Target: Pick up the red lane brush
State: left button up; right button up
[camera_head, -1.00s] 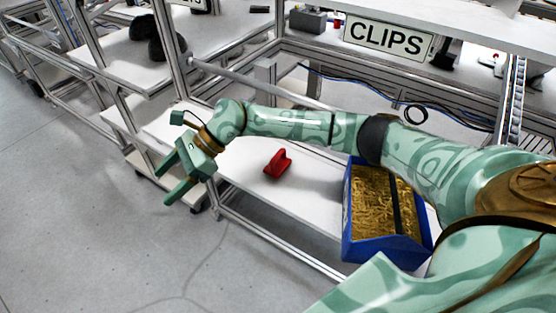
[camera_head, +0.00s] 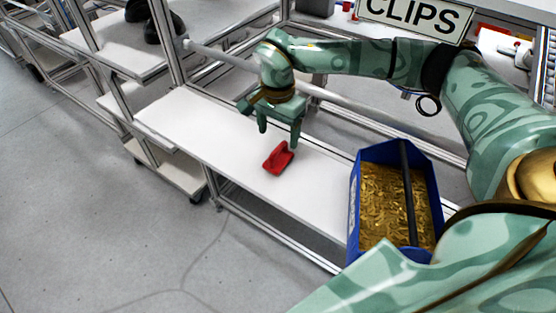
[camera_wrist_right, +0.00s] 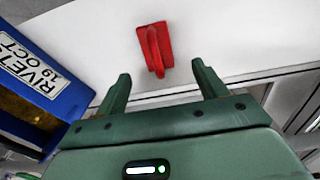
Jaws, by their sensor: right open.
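The red lane brush (camera_head: 278,158) lies on the white shelf, near its front edge, in the head view. It also shows in the right wrist view (camera_wrist_right: 154,48), beyond the fingertips and about midway between them. My right gripper (camera_head: 278,139) is open and empty, pointing down just above and behind the brush. In the right wrist view its two green fingers (camera_wrist_right: 160,80) stand wide apart, with the brush not between them. My left gripper is not in view.
A blue bin (camera_head: 352,215) of brass-coloured pieces with a dark bar across it stands right of the brush. A CLIPS sign (camera_head: 415,14) hangs at the upper shelf. The shelf (camera_head: 185,125) left of the brush is clear.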

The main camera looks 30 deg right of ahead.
aim_at(278, 158)
jog(key=f, duration=0.5)
jog(key=f+b, duration=0.1)
jog(key=f, duration=0.2)
jog(key=shift+s+a+f, duration=0.15)
jog(key=shift+s+f, duration=0.1)
jog(key=shift+s, duration=0.05)
jog(key=c, duration=1.1)
